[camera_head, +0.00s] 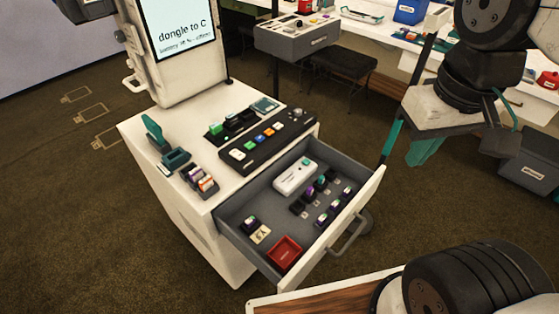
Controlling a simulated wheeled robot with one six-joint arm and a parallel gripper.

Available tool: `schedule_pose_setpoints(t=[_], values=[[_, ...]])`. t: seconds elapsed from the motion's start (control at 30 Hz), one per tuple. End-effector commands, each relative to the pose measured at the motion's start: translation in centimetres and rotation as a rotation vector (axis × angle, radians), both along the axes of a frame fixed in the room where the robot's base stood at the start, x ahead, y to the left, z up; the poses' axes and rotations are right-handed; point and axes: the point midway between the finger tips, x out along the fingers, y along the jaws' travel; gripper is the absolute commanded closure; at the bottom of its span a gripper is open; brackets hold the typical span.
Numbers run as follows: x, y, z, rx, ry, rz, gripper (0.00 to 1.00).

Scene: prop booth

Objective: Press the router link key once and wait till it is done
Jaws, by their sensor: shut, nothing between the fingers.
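I cannot tell for sure which thing is the router or its link key. A black panel (262,148) with a row of white, blue, orange and green keys sits on the white cabinet top (150,127). My gripper (425,152), with teal fingers, hangs at the right, beyond the drawer's front and apart from the panel and the white box. It is shut and empty.
The drawer also holds a red tray (285,252) and several small dark pieces. A screen (178,27) reading "dongle to C" stands behind the panel. A teal holder (174,159) is at the cabinet's left. A black stool (343,67) and a grey bin (530,160) stand beyond.

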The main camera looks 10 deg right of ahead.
Motion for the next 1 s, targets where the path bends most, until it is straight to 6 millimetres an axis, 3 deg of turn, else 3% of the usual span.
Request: schedule_pose_setpoints(t=[0.33,0.47,0.57,0.67,0.87,1.0], values=[[0.0,0.0,0.0,0.0,-0.001,0.0,1.0],[1.1,-0.2,-0.2,-0.011,-0.011,0.015,1.0],[3.9,-0.7,-0.9,-0.038,-0.042,0.051,1.0],[8.2,-1.4,-2.2,-0.08,-0.09,0.118,1.0],[18.0,-2.5,-6.4,-0.174,-0.216,0.311,1.0],[24.1,-2.6,-10.3,-0.224,-0.304,0.464,1.0]])
